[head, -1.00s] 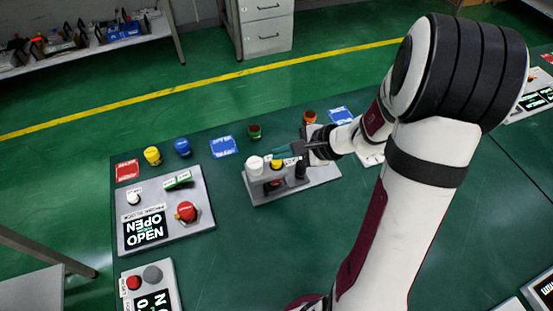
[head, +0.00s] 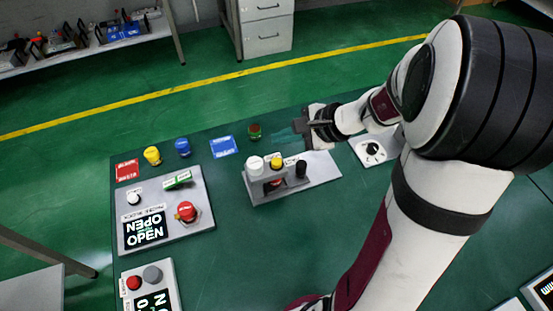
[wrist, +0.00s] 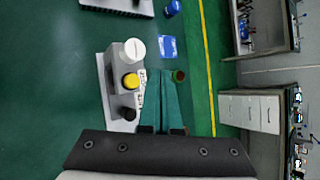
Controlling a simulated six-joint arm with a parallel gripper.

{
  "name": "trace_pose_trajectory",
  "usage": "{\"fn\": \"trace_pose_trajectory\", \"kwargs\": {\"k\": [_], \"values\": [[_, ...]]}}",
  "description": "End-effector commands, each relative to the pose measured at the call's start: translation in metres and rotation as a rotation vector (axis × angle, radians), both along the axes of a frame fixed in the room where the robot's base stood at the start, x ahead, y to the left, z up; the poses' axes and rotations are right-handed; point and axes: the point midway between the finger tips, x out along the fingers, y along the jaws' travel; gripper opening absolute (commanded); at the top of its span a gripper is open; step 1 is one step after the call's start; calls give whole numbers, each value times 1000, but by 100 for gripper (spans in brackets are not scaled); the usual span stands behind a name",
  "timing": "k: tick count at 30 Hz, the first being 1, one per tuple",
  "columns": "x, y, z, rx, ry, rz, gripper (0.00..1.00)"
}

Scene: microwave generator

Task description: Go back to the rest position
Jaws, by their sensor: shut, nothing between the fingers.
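My gripper (head: 290,133) is over the green table, just behind the grey fixture, with its teal fingers together and nothing between them. In the wrist view the closed fingers (wrist: 162,105) point away from the camera. The grey fixture (head: 320,170) holds a white cap (head: 254,164), a yellow cap (head: 276,162) and a black cap (head: 301,168). In the wrist view the white cap (wrist: 135,49), yellow cap (wrist: 131,81) and black cap (wrist: 129,114) sit left of the fingers.
A red-green cylinder (head: 254,132) and a blue card (head: 223,146) lie near the fingertips. Blue (head: 183,147) and yellow (head: 152,155) cylinders stand further left. A control panel (head: 165,210) reads OPEN. A dial box (head: 372,150) is under my arm. The table's front middle is clear.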

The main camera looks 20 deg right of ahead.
Motion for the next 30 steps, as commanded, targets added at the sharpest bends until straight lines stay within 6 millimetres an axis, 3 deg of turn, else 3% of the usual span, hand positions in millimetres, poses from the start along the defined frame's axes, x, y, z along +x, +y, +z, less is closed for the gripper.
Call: {"fn": "trace_pose_trajectory", "kwargs": {"k": [20,22,23,26,28,30], "values": [[0,0,0,-1,0,2,0],[-6,12,5,-15,-1,50,0],[-12,24,10,-31,0,100,0],[-62,81,30,-135,19,386,0],[-115,112,38,-247,50,623,0],[-169,122,39,-384,87,831,0]]}}
